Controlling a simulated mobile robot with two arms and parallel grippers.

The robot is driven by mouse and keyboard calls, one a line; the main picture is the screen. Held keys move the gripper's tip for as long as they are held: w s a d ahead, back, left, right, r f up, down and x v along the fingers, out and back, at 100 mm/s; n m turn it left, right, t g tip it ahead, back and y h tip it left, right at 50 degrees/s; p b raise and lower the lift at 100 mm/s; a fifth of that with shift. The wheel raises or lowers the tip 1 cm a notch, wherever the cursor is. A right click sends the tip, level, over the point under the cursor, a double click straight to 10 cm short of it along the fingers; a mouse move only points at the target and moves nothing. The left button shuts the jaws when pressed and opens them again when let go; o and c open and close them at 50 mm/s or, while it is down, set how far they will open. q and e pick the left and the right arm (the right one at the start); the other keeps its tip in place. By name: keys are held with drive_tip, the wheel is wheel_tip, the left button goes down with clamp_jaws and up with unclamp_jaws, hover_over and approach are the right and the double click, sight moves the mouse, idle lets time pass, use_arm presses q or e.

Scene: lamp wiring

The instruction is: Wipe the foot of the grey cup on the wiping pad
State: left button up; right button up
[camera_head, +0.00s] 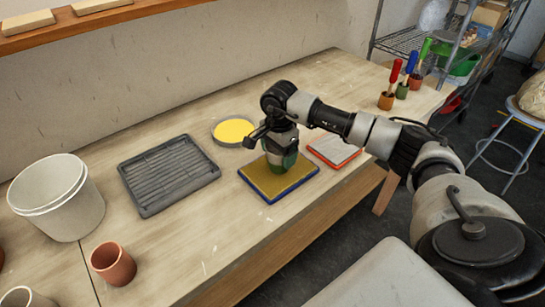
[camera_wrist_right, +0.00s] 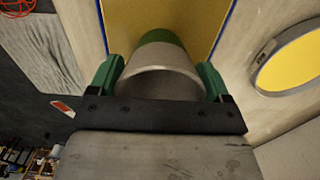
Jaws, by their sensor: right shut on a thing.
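My right gripper (camera_head: 282,152) is shut on the grey cup, above the wiping pad. The wiping pad (camera_head: 259,185) is yellow-brown with a blue edge and lies flat on the table. In the right wrist view the cup (camera_wrist_right: 163,72) sits between the two green fingers of the gripper (camera_wrist_right: 160,82). Its body is grey, with a green band towards its far end, over the pad (camera_wrist_right: 190,18). In the head view the gripper hides much of the cup, and I cannot tell whether its foot touches the pad. My left gripper is not in view.
A round dish of yellow (camera_head: 234,130) stands behind the pad, and an orange-edged pad (camera_head: 333,151) lies to its right. A dark ribbed tray (camera_head: 168,175), a white bucket (camera_head: 57,200) and a terracotta cup (camera_head: 113,264) are to the left. Coloured-handled tools stand at the far right.

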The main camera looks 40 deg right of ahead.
drive_tip(key=shift+w+d+b, duration=0.2)
drive_tip(key=shift+d+b, duration=0.5)
drive_tip(key=shift+d, duration=1.3)
drive_tip(key=shift+s+a+p, duration=0.2)
drive_tip(key=shift+a+p, duration=0.05)
drive_tip(key=shift+a, duration=1.75)
drive_tip(key=shift+s+a+p, duration=0.15)
drive_tip(key=shift+a+p, duration=0.05)
drive_tip(key=shift+a, duration=1.8)
drive_tip(key=shift+w+d+f+b, duration=0.15)
drive_tip(key=shift+d+b, duration=0.45)
drive_tip(key=shift+d, duration=0.85)
drive_tip(key=shift+w+d+b, duration=0.2)
drive_tip(key=shift+d+b, duration=0.45)
drive_tip(key=shift+d, duration=1.9)
drive_tip(key=shift+a+r, duration=0.2)
drive_tip(key=shift+a, duration=0.7)
drive_tip(key=shift+s+a+f+p, duration=0.1)
drive_tip(key=shift+s+a+p, duration=0.05)
drive_tip(key=shift+a, duration=0.9)
drive_tip(key=shift+s+a+p, duration=0.1)
drive_tip(key=shift+a+p, duration=0.05)
drive_tip(key=shift+a, duration=0.9)
drive_tip(key=shift+s+a+f+p, duration=0.1)
drive_tip(key=shift+s+a+p, duration=0.05)
drive_tip(key=shift+a, duration=0.9)
